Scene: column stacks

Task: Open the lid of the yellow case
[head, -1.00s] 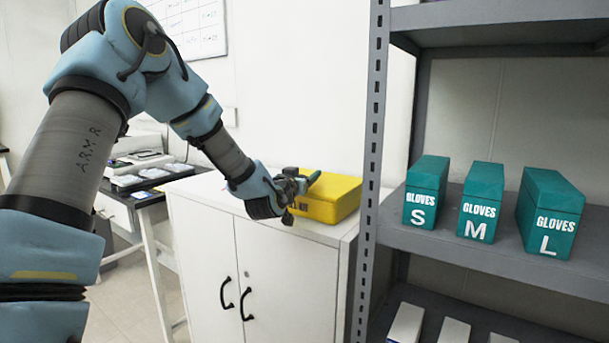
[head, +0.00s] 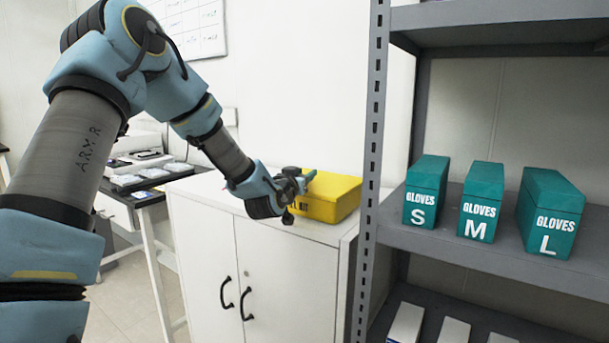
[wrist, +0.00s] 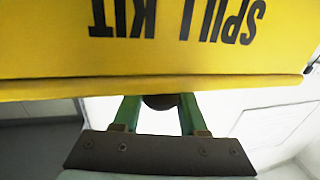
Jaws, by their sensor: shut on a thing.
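The yellow case (head: 338,199) stands on the white cabinet, and its lid looks closed. My gripper (head: 309,177) is at the case's near left side in the head view.
The white cabinet (head: 290,270) has two doors with black handles. A grey shelf post (head: 372,150) rises just right of the case. Green glove boxes (head: 482,203) stand on the shelf. A wall is behind the case.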

